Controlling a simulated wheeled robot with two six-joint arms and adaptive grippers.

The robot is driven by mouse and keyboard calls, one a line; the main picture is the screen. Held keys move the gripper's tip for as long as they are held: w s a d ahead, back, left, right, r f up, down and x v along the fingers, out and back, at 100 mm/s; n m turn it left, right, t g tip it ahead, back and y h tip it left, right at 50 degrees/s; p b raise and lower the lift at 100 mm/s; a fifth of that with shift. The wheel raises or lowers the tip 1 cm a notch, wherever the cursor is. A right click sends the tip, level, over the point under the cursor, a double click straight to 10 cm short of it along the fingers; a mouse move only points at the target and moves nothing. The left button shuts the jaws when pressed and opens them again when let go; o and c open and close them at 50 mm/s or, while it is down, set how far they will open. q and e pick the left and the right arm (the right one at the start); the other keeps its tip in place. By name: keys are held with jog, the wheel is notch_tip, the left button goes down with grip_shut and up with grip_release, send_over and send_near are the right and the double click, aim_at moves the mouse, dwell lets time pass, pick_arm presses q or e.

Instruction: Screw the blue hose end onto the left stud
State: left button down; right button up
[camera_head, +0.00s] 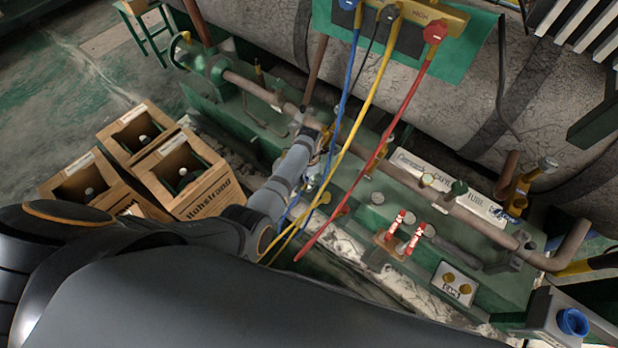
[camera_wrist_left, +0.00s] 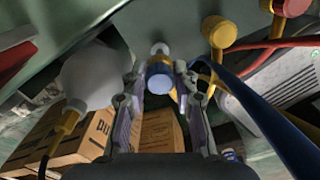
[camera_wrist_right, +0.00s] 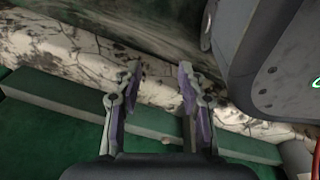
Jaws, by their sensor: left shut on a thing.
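In the left wrist view my left gripper (camera_wrist_left: 160,88) is shut on the blue hose end (camera_wrist_left: 160,76), which sits between its fingertips. A stud with a pale, rounded tip (camera_wrist_left: 160,50) shows just beyond the hose end, roughly in line with it. I cannot tell whether they touch or whether any thread is engaged. In the head view my left gripper (camera_head: 320,138) is over the green bench near the long pipe, and the hose end is not clear there. The blue hose (camera_head: 350,75) hangs from the manifold above. My right gripper (camera_wrist_right: 158,85) is open and empty.
The yellow hose (camera_head: 375,85) and red hose (camera_head: 405,105) hang close beside the blue one. Their ends, yellow (camera_wrist_left: 218,32) and red (camera_wrist_left: 293,7), show in the left wrist view. A pale round bulb (camera_wrist_left: 95,77) is left of the fingers. Wooden crates (camera_head: 205,200) stand left.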

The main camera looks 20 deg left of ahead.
pick_arm(q)
jog(key=shift+f+b, duration=0.7)
jog(key=shift+f, duration=0.15)
jog(key=shift+r, duration=0.1)
pick_arm(e)
jog(key=w, duration=0.2)
jog(key=shift+w+r, duration=0.15)
jog(key=shift+w, duration=0.2)
jog(key=shift+r, duration=0.1)
pick_arm(q)
jog(key=shift+p, duration=0.5)
pick_arm(e)
jog(key=shift+r, duration=0.3)
jog(key=shift+a+r, duration=0.1)
jog(key=shift+r, duration=0.15)
pick_arm(q)
jog(key=shift+f+b, duration=0.6)
jog(key=shift+f, duration=0.45)
pick_arm(e)
jog(key=shift+f, duration=0.9)
